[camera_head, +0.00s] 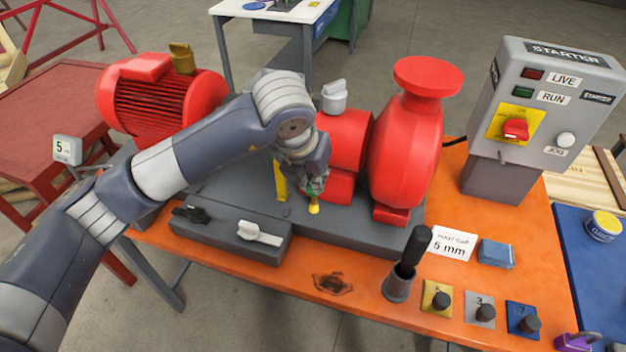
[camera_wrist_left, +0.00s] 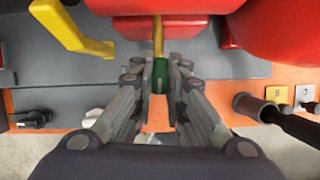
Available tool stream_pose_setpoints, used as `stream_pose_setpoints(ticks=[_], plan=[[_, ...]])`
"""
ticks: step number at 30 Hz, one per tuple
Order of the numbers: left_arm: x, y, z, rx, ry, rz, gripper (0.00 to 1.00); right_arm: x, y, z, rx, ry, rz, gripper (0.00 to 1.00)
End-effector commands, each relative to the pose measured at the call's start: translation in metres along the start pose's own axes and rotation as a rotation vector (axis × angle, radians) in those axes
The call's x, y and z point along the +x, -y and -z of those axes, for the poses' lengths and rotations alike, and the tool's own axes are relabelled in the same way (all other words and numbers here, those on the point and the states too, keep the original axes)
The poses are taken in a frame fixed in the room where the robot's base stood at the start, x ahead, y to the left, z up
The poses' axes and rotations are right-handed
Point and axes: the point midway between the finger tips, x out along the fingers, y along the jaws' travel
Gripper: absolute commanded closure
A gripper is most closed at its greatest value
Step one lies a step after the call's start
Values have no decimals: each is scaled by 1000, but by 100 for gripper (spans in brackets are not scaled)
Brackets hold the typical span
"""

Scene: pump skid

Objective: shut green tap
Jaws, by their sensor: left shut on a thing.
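The green tap (camera_wrist_left: 160,73) shows in the left wrist view as a small green piece between my fingers, with a thin yellow-brown stem (camera_wrist_left: 158,35) running up from it. My left gripper (camera_wrist_left: 160,85) is shut on it. In the head view my left gripper (camera_head: 313,187) is at the front of the red pump, above the grey base, and largely hides the tap. A yellow tip (camera_head: 314,208) shows just below the fingers. I cannot tell the tap's angle. My right gripper is in neither view.
A yellow lever (camera_wrist_left: 70,28) stands close left of my fingers. The red pump (camera_head: 405,150) is close on the right. A grey box (camera_head: 220,236) with black and white handles is in front. A black-handled tool (camera_head: 408,262) stands upright at the orange table's front.

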Motion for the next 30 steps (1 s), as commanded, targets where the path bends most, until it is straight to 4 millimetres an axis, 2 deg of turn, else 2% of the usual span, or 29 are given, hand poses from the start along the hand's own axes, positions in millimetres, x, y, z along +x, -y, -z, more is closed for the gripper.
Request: stream_pose_setpoints(ticks=[1, 6, 15, 21, 30], plan=[[6, -1, 3, 26, -1, 8, 100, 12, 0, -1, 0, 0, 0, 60], [8, -2, 3, 151, -1, 61, 100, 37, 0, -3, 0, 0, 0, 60], [7, -4, 3, 412, -4, 171, 100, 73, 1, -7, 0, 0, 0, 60], [6, -4, 2, 587, -5, 246, 100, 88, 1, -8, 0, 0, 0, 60], [5, -5, 0, 850, -8, 357, 100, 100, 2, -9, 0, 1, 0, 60]])
